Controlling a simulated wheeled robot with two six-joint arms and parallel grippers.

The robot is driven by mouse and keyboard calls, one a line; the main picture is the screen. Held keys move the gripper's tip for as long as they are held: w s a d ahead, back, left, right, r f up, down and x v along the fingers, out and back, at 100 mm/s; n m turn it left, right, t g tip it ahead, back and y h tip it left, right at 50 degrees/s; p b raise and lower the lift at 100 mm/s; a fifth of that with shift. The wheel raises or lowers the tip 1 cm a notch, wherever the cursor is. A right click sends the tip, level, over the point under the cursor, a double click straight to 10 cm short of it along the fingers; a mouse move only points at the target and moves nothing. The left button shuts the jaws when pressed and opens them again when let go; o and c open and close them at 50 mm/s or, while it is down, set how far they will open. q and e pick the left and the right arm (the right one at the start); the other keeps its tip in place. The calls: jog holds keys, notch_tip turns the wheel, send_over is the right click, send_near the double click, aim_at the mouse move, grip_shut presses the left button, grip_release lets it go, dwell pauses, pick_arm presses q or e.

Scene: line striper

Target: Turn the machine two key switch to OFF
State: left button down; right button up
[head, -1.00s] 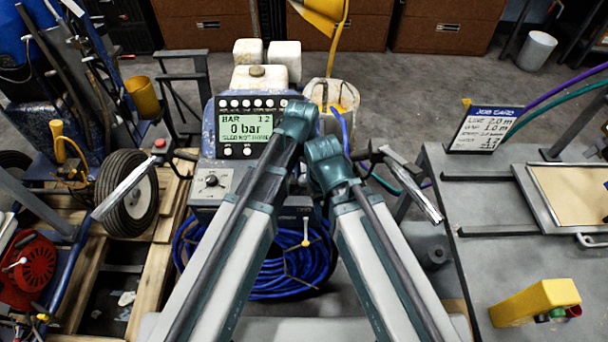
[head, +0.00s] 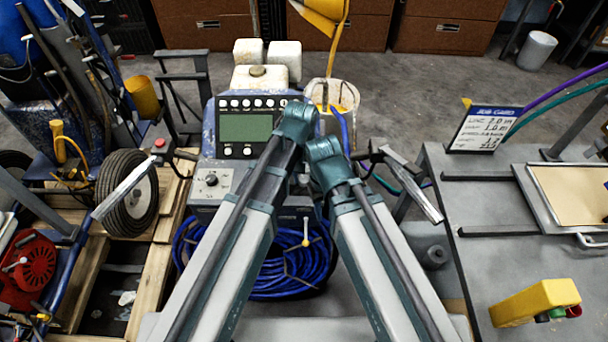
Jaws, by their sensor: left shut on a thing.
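The blue line striper (head: 207,130) stands ahead with its control panel facing me. Its display (head: 245,128) is blank. My left arm reaches over the panel's right part, and my left gripper (head: 303,184) is small and mostly hidden between the two arms, low at the panel. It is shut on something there. The key switch itself is hidden behind my arms, so its position cannot be read. My right arm comes in from the right with its wrist beside the left one; its gripper fingers do not show.
A rotary knob (head: 211,180) sits on a grey plate left of my arm. A blue hose coil (head: 285,262) lies below. On the right, a grey bench (head: 480,215) holds a job card (head: 485,128) and a yellow control box (head: 535,300). A wheel (head: 128,195) stands left.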

aim_at(303, 179)
dwell(0.4)
pick_arm(q)
jog(key=shift+c, duration=2.2)
grip_release()
jog(key=shift+r, duration=0.1)
notch_tip(303, 179, up, 14)
jog(key=p, duration=1.3)
jog(key=shift+a+f+p, duration=0.2)
jog(key=shift+p, duration=0.2)
